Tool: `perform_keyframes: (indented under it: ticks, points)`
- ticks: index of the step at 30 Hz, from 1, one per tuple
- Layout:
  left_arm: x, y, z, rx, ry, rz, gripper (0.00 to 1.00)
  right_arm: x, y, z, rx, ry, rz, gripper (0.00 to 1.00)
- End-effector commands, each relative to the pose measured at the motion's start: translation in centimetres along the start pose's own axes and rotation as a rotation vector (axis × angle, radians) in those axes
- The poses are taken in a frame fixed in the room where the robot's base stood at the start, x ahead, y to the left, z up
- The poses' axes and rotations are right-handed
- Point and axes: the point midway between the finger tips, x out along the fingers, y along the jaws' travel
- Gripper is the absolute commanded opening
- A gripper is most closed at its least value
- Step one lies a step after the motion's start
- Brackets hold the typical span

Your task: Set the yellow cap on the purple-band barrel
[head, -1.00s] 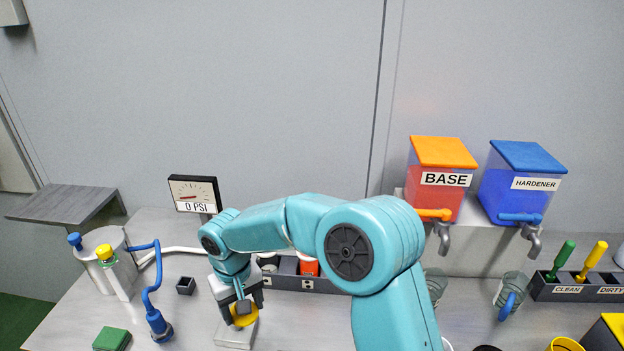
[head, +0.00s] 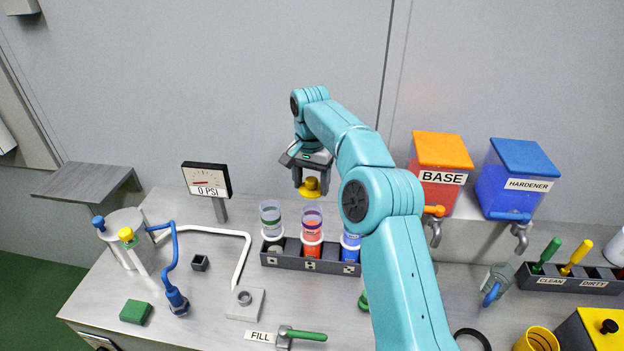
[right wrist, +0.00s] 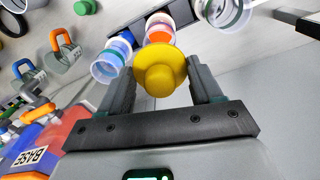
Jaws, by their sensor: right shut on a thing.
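The yellow cap (head: 309,188) is held between the fingers of my right gripper (head: 310,180), high above the bench. It also shows in the right wrist view (right wrist: 160,72). The middle barrel (head: 312,238), with orange contents and what looks like a purple band, stands upright in the dark rack (head: 285,262). The cap is above it and apart from it in the head view. In the right wrist view the cap partly covers this barrel (right wrist: 158,32). My left gripper is not in view.
A grey block with a ring (head: 245,303) and a FILL lever (head: 303,335) lie in front. The base dispenser (head: 440,185) stands to the right.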

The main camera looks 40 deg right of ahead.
Motion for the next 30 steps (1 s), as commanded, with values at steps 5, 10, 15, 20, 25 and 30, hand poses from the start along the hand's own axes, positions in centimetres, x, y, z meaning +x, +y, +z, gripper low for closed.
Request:
perform_keyframes:
  ticks: [5,10,15,20,25,30]
  points:
    - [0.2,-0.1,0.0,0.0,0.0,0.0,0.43,0.2,0.0,0.1,-0.001,0.0,-0.003,0.36]
    - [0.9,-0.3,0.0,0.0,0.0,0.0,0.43,1.3,0.0,0.1,-0.002,-0.001,-0.002,0.36]
    - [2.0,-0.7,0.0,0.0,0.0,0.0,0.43,3.0,0.0,0.1,-0.002,0.0,-0.002,0.36]
    - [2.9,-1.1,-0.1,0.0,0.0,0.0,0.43,4.5,0.0,0.1,-0.002,0.0,-0.002,0.36]
    - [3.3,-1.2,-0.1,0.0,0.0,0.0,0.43,5.2,-0.1,0.1,-0.002,0.001,-0.003,0.36]
    - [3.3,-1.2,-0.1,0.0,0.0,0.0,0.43,5.2,-0.1,0.1,-0.002,0.001,-0.003,0.36]
